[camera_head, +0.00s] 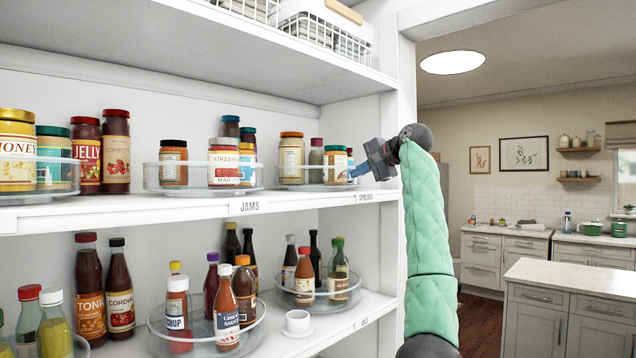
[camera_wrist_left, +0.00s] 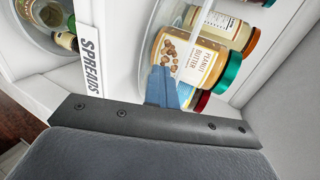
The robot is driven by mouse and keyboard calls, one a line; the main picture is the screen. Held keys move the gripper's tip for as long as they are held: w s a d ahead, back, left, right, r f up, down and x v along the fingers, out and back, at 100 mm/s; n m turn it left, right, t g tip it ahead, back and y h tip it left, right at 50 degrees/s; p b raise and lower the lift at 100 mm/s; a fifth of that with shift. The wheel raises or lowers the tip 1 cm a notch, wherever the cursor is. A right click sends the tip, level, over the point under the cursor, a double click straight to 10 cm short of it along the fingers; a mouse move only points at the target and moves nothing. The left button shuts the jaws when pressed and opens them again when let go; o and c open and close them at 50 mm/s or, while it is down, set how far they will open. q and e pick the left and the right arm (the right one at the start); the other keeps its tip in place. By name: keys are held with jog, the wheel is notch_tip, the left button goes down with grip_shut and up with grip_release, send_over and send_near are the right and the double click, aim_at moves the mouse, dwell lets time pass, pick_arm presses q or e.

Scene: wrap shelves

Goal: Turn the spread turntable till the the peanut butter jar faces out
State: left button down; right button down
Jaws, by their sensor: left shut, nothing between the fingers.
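The spread turntable (camera_head: 300,187) is a clear round tray with a low rim, at the right end of the middle shelf, with several jars on it. In the left wrist view, the peanut butter jar (camera_wrist_left: 205,58) has a teal lid and a cream label, readable and turned toward that camera. It appears to be the jar at the turntable's right front (camera_head: 335,164) in the head view. My left gripper (camera_head: 359,171) is shut and empty at the turntable's right side. Its blue fingertips (camera_wrist_left: 160,80) overlap the jar's lower label; I cannot tell whether they touch the rim. My right gripper is out of view.
A jam turntable (camera_head: 205,190) stands to the left on the same shelf. The white side wall (camera_head: 390,100) rises close to my left gripper. The lower shelf holds bottles (camera_head: 305,275) on turntables and a small white cup (camera_head: 297,322). Open room lies right of the shelves.

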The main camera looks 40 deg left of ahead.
pick_arm(q)
jog(key=shift+w, duration=0.2)
dwell(0.3)
jog(key=shift+w, duration=0.15)
jog(key=shift+d, duration=0.15)
jog(key=shift+d+f, duration=0.1)
jog(key=shift+d, duration=1.4)
